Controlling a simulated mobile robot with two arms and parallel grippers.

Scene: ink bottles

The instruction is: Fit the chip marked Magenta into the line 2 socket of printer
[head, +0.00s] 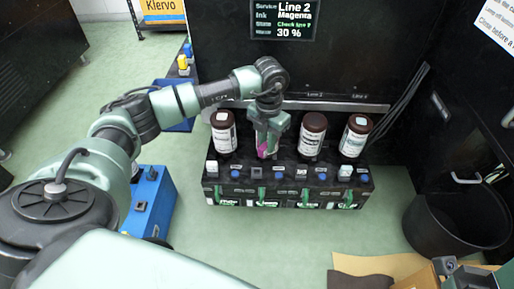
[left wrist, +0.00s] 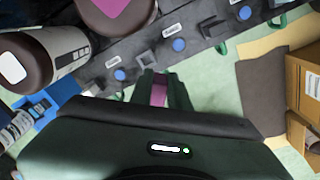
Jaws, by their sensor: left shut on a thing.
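My left gripper (head: 268,135) points down at the row of bottles on the printer's dark ink unit (head: 290,200). It is shut on a small magenta piece (left wrist: 158,92), seemingly the chip; its marking is not readable. A brown bottle with a magenta square on its cap (left wrist: 115,12) stands beside the gripper, largely hidden behind it in the head view. In the left wrist view, dark bracket-like sockets (left wrist: 147,58) and (left wrist: 209,27) look empty, with blue buttons beside them. The screen (head: 283,18) reads Line 2, Magenta, 30 %. My right gripper is not in view.
Other brown bottles stand in the row, one on the left (head: 223,132), two on the right (head: 313,135) and (head: 355,137). A black bin (head: 430,225) and a blue box (head: 150,205) stand on either side.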

